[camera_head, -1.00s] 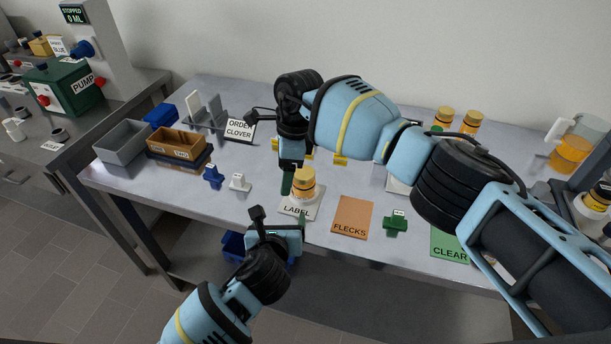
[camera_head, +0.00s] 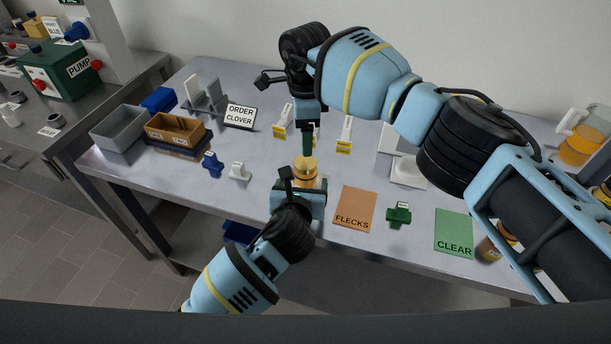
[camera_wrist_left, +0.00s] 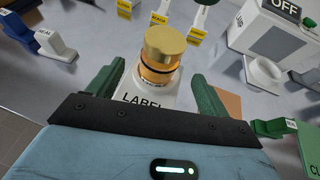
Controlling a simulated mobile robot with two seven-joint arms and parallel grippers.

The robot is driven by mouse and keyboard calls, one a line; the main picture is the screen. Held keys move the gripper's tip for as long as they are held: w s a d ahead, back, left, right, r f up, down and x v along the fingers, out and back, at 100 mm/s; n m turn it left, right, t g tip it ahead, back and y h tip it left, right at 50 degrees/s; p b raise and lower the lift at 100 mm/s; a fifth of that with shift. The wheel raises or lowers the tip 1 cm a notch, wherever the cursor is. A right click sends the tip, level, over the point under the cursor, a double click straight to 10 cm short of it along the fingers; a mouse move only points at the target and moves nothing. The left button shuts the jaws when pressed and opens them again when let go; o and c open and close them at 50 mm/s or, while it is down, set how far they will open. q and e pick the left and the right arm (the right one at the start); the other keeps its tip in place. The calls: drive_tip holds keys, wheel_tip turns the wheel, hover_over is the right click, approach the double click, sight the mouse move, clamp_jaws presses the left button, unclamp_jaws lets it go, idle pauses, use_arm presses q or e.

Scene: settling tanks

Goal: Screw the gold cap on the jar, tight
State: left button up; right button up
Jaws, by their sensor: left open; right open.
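The amber jar (camera_wrist_left: 153,76) stands upright on the white LABEL stand (camera_wrist_left: 150,98) in the left wrist view. The gold cap (camera_wrist_left: 165,42) sits on top of it; a dark band shows beneath the cap, and I cannot tell how tight it is. The cap also shows in the head view (camera_head: 306,165). My left gripper (camera_wrist_left: 155,88) is open, its green fingers spread to either side of the jar's lower part, with gaps visible. In the head view, my left gripper (camera_head: 303,184) hides much of the jar and stand. My right gripper (camera_head: 307,148) is open, pointing down just above or behind the cap.
A FLECKS mat (camera_head: 355,209), a green clip-like piece (camera_head: 399,214) and a CLEAR mat (camera_head: 454,232) lie right of the jar. White and blue pieces (camera_head: 240,171) (camera_head: 212,163) stand left. Yellow-tagged white pieces (camera_head: 283,121) (camera_head: 345,134) stand behind. My right arm covers the right side.

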sight(304, 177)
use_arm(q)
drive_tip(key=shift+x, duration=2.6)
clamp_jaws()
use_arm(e)
drive_tip(key=n, duration=0.7)
drive_tip(key=shift+n, duration=0.3)
drive_tip(key=n, duration=0.6)
drive_tip(key=shift+f, duration=0.1)
drive_tip(key=shift+f, duration=3.95)
